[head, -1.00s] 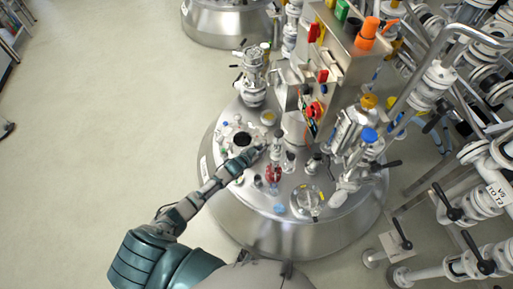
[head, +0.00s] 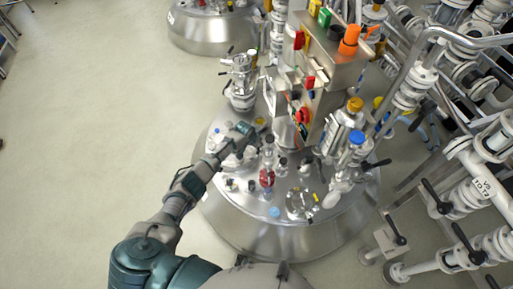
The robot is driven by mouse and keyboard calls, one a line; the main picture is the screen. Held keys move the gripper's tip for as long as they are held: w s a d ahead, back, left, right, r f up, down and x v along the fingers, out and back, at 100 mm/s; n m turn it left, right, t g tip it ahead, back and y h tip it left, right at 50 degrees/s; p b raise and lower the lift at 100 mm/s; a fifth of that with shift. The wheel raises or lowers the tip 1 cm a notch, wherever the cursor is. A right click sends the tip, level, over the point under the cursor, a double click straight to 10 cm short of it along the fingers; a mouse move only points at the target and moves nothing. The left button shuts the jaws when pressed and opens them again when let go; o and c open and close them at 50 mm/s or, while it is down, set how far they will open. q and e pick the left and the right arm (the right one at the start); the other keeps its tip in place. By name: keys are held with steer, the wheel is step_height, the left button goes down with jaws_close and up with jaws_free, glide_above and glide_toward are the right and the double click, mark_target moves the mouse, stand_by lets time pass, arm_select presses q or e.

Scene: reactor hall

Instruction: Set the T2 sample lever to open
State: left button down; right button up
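I cannot tell which part is the T2 sample lever. A black-handled lever (head: 375,163) sticks out at the right side of the steel tank (head: 285,235). A small red fitting (head: 266,178) stands on the tank's lid. My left arm comes in from the lower left, and my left gripper (head: 243,132) is over the back left part of the lid. Its fingers are too small and hidden to show whether they are open. I see nothing held in it. My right gripper is not in view.
A metal control box (head: 330,50) with coloured knobs rises behind the lid. A pipe labelled "V5 TO T2" (head: 480,188) and black-handled valves (head: 397,232) crowd the right. A second tank (head: 212,30) stands behind. The floor at left is clear.

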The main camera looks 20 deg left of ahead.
arm_select(q)
steer(key=shift+w+d, duration=0.1)
steer(key=shift+w, duration=0.2)
steer(key=shift+w+r+g+b, duration=0.1)
steer(key=shift+g+b, duration=0.25)
steer(key=shift+g, duration=0.05)
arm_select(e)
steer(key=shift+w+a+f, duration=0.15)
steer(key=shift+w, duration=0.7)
arm_select(q)
steer(key=c, duration=1.1)
jaws_free()
steer(key=shift+w, duration=0.1)
steer(key=shift+c, duration=0.2)
steer(key=shift+w+f, duration=0.1)
steer(key=shift+f, duration=0.1)
steer(key=shift+s+r, duration=0.2)
steer(key=shift+r, duration=0.25)
steer(key=v, duration=1.1)
